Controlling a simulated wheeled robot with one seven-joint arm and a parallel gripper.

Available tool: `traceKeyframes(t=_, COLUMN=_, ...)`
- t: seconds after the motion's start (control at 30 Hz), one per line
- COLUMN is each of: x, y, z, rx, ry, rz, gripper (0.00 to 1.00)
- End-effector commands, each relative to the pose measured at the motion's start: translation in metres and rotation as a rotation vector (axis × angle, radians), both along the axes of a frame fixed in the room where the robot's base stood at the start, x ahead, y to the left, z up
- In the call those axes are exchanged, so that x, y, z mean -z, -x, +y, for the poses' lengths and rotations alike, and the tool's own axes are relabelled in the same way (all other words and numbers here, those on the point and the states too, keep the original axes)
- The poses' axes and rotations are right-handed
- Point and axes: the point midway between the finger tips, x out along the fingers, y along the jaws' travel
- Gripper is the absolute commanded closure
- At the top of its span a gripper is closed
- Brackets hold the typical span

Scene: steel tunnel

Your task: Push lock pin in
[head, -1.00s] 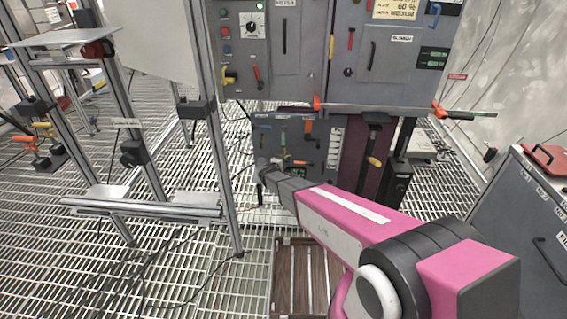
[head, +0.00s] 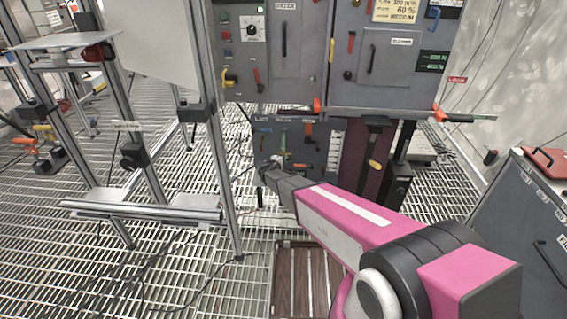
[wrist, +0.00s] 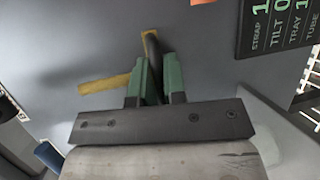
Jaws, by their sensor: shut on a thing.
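In the wrist view, my gripper (wrist: 159,84) has two green fingers closed around a dark, curved rod (wrist: 152,45) that stands out from a grey panel (wrist: 95,40). It appears to be the lock pin. A yellow marking (wrist: 105,84) on the panel runs left from beside it, with a short yellow piece at the rod's top. The fingers hide the rod's lower part. In the head view, the end of my arm reaches the lower grey panel (head: 322,135) of the cabinet, and my fingers are too small to make out clearly.
A dark display (wrist: 278,25) listing strap, tilt, tray and tube sits right of my gripper. An orange handle (head: 308,131) is on the lower panel. A metal frame (head: 215,180) stands at left. A slatted wooden board (head: 296,285) lies on the grated floor.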

Motion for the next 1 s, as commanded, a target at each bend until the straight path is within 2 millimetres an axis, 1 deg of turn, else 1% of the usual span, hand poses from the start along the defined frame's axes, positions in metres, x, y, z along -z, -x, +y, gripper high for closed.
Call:
traceKeyframes(t=0.07, x=-0.004, y=0.0, z=-0.001, rx=0.002, ry=0.004, rz=-0.007, gripper=1.0)
traceKeyframes(t=0.1, x=-0.005, y=0.0, z=-0.001, rx=0.002, ry=0.005, rz=-0.008, gripper=0.81)
traceKeyframes(t=0.17, x=-0.005, y=0.0, z=-0.001, rx=0.003, ry=0.005, rz=-0.008, gripper=0.63)
traceKeyframes(t=0.43, x=-0.003, y=0.0, z=0.0, rx=0.001, ry=0.004, rz=-0.006, gripper=0.63)
traceKeyframes(t=0.57, x=-0.005, y=0.008, z=0.003, rx=0.001, ry=0.005, rz=-0.005, gripper=0.63)
traceKeyframes(t=0.67, x=-0.008, y=0.021, z=0.009, rx=-0.001, ry=0.004, rz=-0.005, gripper=0.63)
traceKeyframes(t=0.9, x=-0.016, y=0.062, z=0.027, rx=-0.001, ry=0.004, rz=-0.005, gripper=0.63)
traceKeyframes(t=1.0, x=-0.019, y=0.076, z=0.034, rx=0.0, ry=0.005, rz=-0.006, gripper=0.63)
